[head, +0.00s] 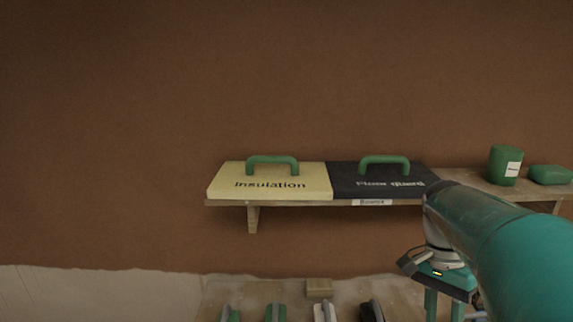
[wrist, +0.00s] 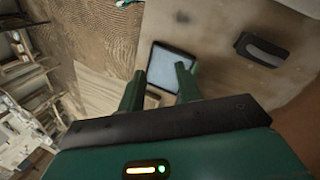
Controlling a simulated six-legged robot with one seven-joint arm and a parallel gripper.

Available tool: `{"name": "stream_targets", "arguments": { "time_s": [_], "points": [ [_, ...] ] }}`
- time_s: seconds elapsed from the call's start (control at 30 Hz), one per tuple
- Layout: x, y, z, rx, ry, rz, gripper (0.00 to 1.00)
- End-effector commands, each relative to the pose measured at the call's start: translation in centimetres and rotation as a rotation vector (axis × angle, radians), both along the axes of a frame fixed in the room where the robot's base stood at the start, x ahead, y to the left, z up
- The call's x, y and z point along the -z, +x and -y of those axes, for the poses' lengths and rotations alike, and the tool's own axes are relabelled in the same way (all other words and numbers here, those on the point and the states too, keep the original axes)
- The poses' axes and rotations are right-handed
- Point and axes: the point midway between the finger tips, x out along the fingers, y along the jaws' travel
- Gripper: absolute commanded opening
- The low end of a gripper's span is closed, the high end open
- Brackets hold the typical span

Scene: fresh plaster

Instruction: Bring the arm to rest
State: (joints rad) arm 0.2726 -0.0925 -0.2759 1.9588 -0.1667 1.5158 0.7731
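My gripper (head: 443,308) is at the lower right in the head view, with its two green fingers pointing down and apart. In the wrist view the gripper (wrist: 160,75) is open, with nothing held between the fingers. Beyond the fingers, and apart from them, a flat grey panel with a dark rim (wrist: 172,66) lies on a pale surface. My arm reaches in from the right and hides part of the shelf in the head view.
A wall shelf (head: 228,203) holds a yellow "Insulation" board (head: 225,180) and a black board (head: 345,185), both with green handles. A green container (head: 505,165) and a green lump (head: 549,175) stand farther right. Several handled tools line a bench (head: 250,290) below. The wrist view shows a black-handled tool (wrist: 243,43).

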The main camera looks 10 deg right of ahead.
Motion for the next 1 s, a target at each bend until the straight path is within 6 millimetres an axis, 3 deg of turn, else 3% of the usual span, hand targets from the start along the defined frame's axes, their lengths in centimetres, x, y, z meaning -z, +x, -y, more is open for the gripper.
{"name": "stream_targets", "arguments": {
  "time_s": [0.03, 0.3, 0.6, 0.8, 1.0],
  "points": [
    [-0.1, 0.2, -1.8, -0.097, 0.007, 0.058, 0.34],
    [0.1, 0.7, -10.5, -0.606, 0.006, 0.333, 0.34],
    [0.9, -0.6, -18.9, -1.130, -0.086, 0.585, 0.34],
    [1.3, -1.3, -21.3, -1.298, -0.139, 0.659, 0.34],
    [1.3, -1.3, -21.4, -1.313, -0.142, 0.663, 0.34]
  ]
}}
